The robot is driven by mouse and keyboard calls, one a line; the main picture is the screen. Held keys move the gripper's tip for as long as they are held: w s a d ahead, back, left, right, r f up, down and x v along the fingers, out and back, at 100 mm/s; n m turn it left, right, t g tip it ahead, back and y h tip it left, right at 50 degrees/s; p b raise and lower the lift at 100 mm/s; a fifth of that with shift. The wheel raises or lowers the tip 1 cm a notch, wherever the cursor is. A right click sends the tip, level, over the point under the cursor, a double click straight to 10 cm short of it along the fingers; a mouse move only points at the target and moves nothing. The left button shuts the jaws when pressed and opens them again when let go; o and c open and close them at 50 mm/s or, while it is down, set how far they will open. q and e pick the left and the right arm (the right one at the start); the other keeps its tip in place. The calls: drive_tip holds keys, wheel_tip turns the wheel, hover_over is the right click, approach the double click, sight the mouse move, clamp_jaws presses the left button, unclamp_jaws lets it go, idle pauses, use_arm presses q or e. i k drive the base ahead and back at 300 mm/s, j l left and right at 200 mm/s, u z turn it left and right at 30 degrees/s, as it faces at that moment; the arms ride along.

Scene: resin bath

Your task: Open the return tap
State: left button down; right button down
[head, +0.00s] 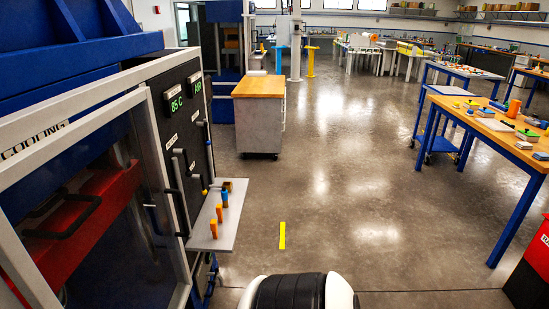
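A dark control panel (176,117) stands at the left with green lit readouts and several small white labels. A long grey lever or handle (182,178) runs down its lower part. Another slim handle (208,145) is on the panel's right edge. A small yellow-tipped part (204,191) sits low beside the panel. I cannot read the small labels, so I cannot tell which part is the return tap or how it is set. Neither of my grippers is in view.
A grey shelf (205,238) juts out below the panel, with orange and blue upright pieces on it. A glazed cabinet (80,190) is at the near left. A wood-topped cabinet (258,88) stands beyond. Blue-legged workbenches (535,180) line the right. The middle floor is clear.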

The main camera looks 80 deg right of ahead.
sight(189, 173)
drive_tip(key=z, duration=1.95)
